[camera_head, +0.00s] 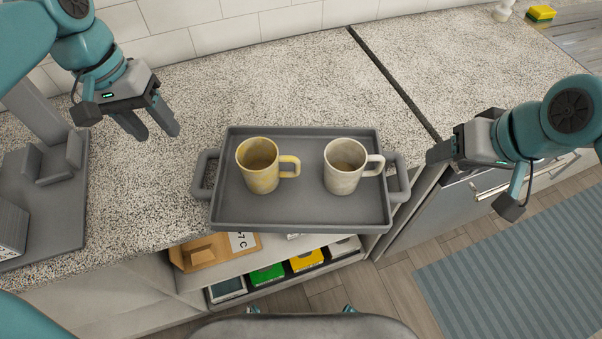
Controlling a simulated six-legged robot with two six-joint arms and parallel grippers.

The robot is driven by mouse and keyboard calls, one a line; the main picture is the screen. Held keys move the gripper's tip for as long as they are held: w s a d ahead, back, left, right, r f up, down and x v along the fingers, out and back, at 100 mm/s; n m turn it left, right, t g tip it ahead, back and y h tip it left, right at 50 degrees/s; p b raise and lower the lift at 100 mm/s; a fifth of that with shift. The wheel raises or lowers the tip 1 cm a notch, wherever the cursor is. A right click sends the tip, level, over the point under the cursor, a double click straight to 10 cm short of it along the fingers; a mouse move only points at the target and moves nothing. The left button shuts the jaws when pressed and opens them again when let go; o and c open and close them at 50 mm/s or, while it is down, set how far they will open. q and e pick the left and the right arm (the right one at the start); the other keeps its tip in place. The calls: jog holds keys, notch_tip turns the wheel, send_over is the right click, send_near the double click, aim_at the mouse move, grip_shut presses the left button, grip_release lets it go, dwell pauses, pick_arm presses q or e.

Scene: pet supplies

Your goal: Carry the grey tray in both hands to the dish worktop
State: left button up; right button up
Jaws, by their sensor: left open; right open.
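The grey tray (300,208) lies on the speckled worktop, its front edge reaching the counter's front edge. It has a handle on each short side, left (203,174) and right (399,178). A yellow mug (257,170) and a cream mug (343,172) stand upright on it, handles pointing right. My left gripper (152,128) is open and empty, above the counter, up and left of the left handle. My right gripper (470,178) is open and empty, to the right of the right handle, beyond the counter's front edge. Neither gripper touches the tray.
A dark gap (392,80) divides the worktop right of the tray. A grey stand (55,205) sits on the counter at left. A yellow-green sponge (540,14) lies at the far right. Below are a shelf with several boxes (268,274) and a striped rug (520,270).

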aim_at(196, 175)
pick_arm(q)
jog(key=d+f, duration=0.1)
jog(key=f, duration=0.9)
jog(key=d+f, duration=0.1)
jog(key=f, duration=0.4)
jog(key=shift+s+d, duration=0.1)
jog(key=shift+d, duration=0.25)
pick_arm(e)
jog(key=x, duration=1.5)
jog(key=shift+a+f, duration=0.1)
pick_arm(q)
jog(key=shift+c, duration=0.4)
pick_arm(e)
jog(key=shift+c, duration=0.4)
pick_arm(q)
grip_shut()
pick_arm(e)
grip_shut()
jog(key=shift+w, duration=0.1)
